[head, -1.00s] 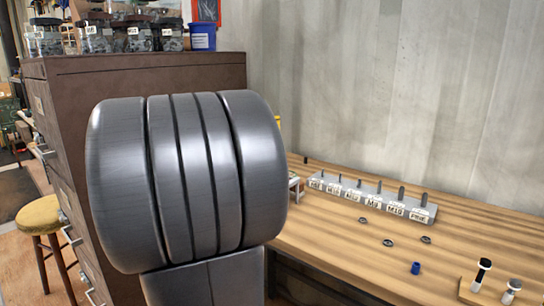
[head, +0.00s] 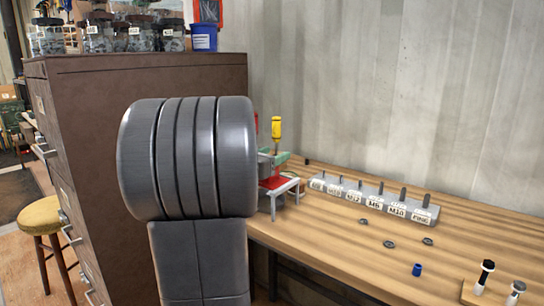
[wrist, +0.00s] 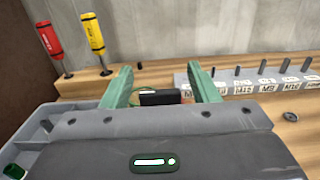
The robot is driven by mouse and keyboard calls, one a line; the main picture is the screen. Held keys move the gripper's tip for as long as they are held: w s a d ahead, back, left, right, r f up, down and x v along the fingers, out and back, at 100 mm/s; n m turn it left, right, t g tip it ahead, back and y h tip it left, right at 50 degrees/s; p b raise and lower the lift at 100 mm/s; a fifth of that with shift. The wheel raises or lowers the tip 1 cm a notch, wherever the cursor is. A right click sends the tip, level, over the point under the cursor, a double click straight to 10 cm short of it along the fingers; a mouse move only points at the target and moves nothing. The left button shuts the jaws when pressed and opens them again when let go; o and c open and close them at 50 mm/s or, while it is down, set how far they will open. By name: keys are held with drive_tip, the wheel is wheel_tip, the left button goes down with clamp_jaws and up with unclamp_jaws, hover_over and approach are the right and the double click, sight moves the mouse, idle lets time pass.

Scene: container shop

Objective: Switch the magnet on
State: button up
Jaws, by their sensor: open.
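My gripper (wrist: 160,78) shows in the wrist view with its two green fingers open and apart. A small black block (wrist: 159,97) shows between the fingers, with a dull yellow-green rounded part at its left. I cannot tell whether the block is the magnet or whether the fingers touch it. In the head view, green finger parts of my gripper (head: 283,158) show past my grey arm, above a red piece (head: 272,182) and a pale-edged stand. No magnet switch can be made out, and my arm hides part of this area.
The wooden bench (head: 335,238) carries a labelled grey stud block (head: 427,213), loose nuts and a blue cylinder (head: 417,269). Red (wrist: 48,40) and yellow (wrist: 92,33) screwdrivers stand in a wooden rack (wrist: 98,80). A grey compartment bin (wrist: 62,115) is at left. A brown cabinet (head: 95,130) stands beside the bench.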

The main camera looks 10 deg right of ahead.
drive_tip(key=c, duration=1)
